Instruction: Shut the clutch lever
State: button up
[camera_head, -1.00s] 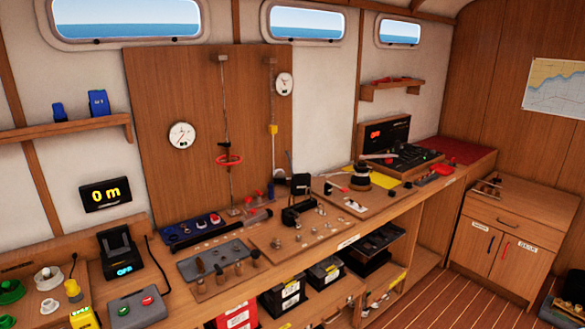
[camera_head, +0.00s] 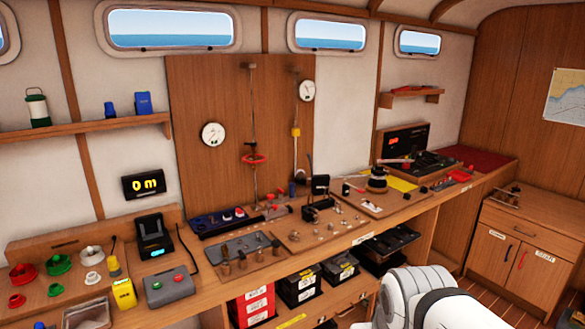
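A black fitting (camera_head: 318,209) stands on the wooden bench board in the middle. A dark upright piece (camera_head: 320,185) rises at its back and looks like a raised lever. The fitting is small here, and I cannot tell for sure that this is the clutch lever or how far open it is. A dark drum-shaped winch (camera_head: 378,181) stands to its right on another board. My white arm shows at the bottom right, in front of the bench. My gripper is not in view.
The long wooden bench (camera_head: 404,216) carries many small fittings. A grey box with red and green buttons (camera_head: 169,287) and a yellow device (camera_head: 124,294) stand at the left. Labelled black bins (camera_head: 299,288) sit below. A cabinet (camera_head: 520,247) stands at the right.

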aim_at(308, 155)
jog(key=z, duration=0.05)
jog(key=i, duration=1.5)
jog(key=u, duration=0.05)
